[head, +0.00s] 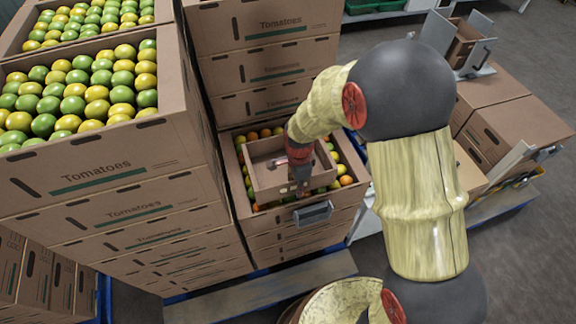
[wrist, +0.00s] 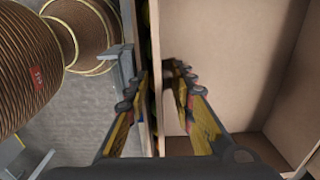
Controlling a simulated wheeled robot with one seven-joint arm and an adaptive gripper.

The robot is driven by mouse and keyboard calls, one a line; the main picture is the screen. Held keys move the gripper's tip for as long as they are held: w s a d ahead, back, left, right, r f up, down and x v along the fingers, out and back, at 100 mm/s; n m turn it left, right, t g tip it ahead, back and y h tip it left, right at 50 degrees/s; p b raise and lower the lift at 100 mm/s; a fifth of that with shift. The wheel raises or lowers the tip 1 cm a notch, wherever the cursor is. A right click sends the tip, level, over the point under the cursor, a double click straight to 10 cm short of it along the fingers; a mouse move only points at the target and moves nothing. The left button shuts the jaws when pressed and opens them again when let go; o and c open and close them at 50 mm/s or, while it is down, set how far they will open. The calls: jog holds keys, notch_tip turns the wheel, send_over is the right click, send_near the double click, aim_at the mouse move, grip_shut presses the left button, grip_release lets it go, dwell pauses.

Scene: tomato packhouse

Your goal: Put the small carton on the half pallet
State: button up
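The small carton (head: 262,179) is an open, plain brown box. It sits on top of the tomatoes in the low middle stack and looks empty inside. In the wrist view its wall (wrist: 156,95) runs between my two fingers.
Tall tomato carton stacks stand at left (head: 105,170) and behind (head: 268,50). A grey bracket (head: 313,212) is on the low stack's front. Brown cartons (head: 510,125) stand at right, with another blue-edged pallet (head: 505,205). Grey floor is open at far right.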

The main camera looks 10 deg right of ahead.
jog(key=shift+c, duration=1.2)
grip_shut()
jog(key=shift+r, duration=0.1)
